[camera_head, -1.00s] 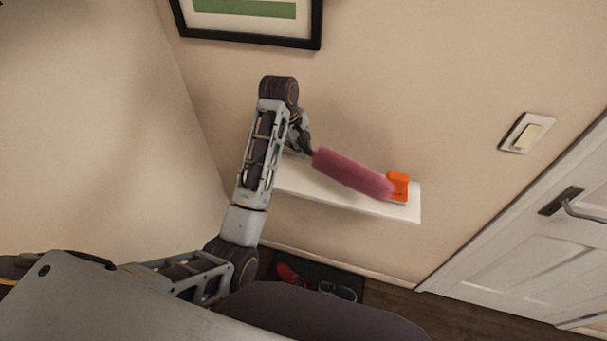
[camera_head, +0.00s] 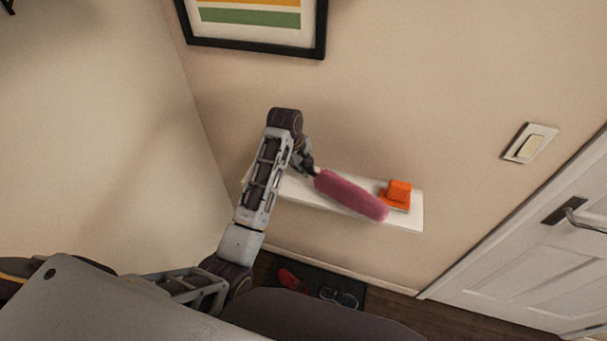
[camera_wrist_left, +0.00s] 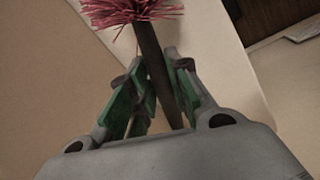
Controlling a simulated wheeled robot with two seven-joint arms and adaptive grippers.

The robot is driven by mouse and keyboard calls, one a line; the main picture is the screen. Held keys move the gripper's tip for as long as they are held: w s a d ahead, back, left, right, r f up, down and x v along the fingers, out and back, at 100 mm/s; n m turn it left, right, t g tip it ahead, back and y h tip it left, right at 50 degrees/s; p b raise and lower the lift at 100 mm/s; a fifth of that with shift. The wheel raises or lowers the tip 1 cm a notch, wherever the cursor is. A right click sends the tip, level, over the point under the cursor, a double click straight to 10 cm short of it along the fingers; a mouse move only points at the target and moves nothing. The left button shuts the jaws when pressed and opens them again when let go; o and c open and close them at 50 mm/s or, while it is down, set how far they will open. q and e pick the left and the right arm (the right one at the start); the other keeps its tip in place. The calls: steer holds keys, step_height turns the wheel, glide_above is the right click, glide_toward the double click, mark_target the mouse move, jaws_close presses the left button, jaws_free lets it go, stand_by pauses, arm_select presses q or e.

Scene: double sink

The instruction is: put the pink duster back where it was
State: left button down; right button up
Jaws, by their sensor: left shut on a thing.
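The pink duster (camera_head: 350,195) has a fluffy pink head and a dark handle. My left gripper (camera_head: 311,168) is shut on the dark handle, and the head points to the right and toward the front along the white shelf (camera_head: 405,222). In the left wrist view the duster's handle (camera_wrist_left: 152,60) runs between the green-padded fingers of the left gripper (camera_wrist_left: 158,90), with the pink bristles at the top. I cannot tell whether the duster touches the shelf. My right gripper is not in view.
An orange object (camera_head: 398,193) sits on the shelf's right end, close to the duster head. A framed picture (camera_head: 255,47) hangs above. A light switch (camera_head: 530,143) and white door (camera_head: 530,260) are at the right. Shoes (camera_head: 338,297) lie on a dark mat below.

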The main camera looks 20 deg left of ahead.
mark_target(303, 181)
arm_select(q)
steer(key=shift+f+p, duration=0.3)
steer(key=shift+f, duration=1.55)
steer(key=shift+f, duration=0.1)
steer(key=c, duration=1.3)
jaws_free()
steer(key=shift+v, duration=1.1)
steer(key=b+v, duration=0.1)
steer(key=v, duration=0.9)
